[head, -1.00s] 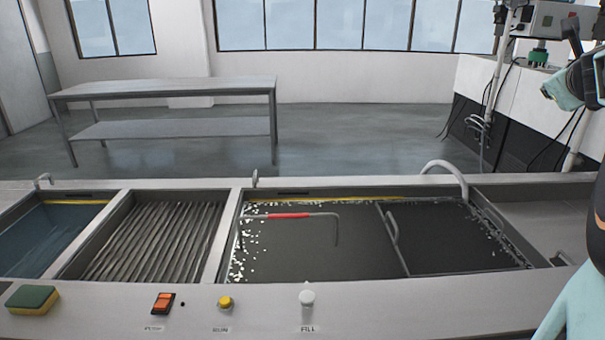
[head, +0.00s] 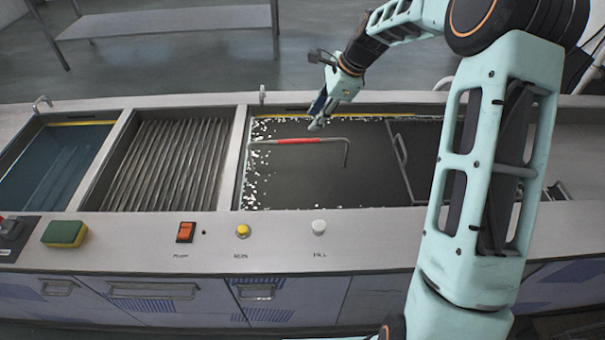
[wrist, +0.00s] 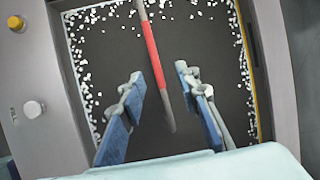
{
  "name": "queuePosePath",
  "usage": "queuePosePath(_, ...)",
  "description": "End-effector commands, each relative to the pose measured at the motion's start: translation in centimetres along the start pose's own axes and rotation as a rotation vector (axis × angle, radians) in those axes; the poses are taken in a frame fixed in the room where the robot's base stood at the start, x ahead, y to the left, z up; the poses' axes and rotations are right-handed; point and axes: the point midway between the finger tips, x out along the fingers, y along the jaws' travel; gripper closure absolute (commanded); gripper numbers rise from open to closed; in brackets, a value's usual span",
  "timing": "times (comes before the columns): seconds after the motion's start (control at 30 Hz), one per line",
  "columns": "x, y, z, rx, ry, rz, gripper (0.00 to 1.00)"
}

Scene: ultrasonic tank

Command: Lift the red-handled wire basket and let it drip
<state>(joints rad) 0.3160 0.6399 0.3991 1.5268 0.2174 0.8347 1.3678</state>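The red-handled basket's handle (head: 300,141) stands above the dark liquid in the large tank (head: 300,209), as a grey rod with a red grip. In the wrist view the red grip (wrist: 151,50) runs up and down the picture. The basket's wire body is hidden under the dark surface. My gripper (head: 318,125) is above the tank, just behind the handle's right part in the head view. In the wrist view my gripper (wrist: 162,85) is open, its blue fingers apart on either side of the handle's line. No contact shows; the height gap is unclear.
Left of the tank are a ribbed drain bay (head: 165,165) and a blue-water basin (head: 55,160). A second grey handle (head: 398,145) stands at the tank's right. An orange switch (head: 186,232), yellow button (head: 243,231) and sponge (head: 64,233) are on the front ledge.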

Motion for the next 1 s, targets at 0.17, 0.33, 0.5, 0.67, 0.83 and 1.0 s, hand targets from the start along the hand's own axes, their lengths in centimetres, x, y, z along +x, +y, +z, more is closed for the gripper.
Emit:
queuePosePath(0.17,2.0,0.5,0.6,-0.013,-0.009,0.023,0.70)
queuePosePath(0.33,4.7,0.6,0.6,-0.013,-0.010,0.022,0.70)
queuePosePath(0.5,6.0,0.5,0.5,-0.012,-0.008,0.018,0.70)
queuePosePath(0.67,7.5,0.9,0.3,-0.010,-0.009,0.021,0.70)
queuePosePath(0.83,9.9,1.0,0.1,-0.012,-0.009,0.019,0.70)
queuePosePath(1.0,11.0,1.0,0.0,-0.011,-0.007,0.016,0.70)
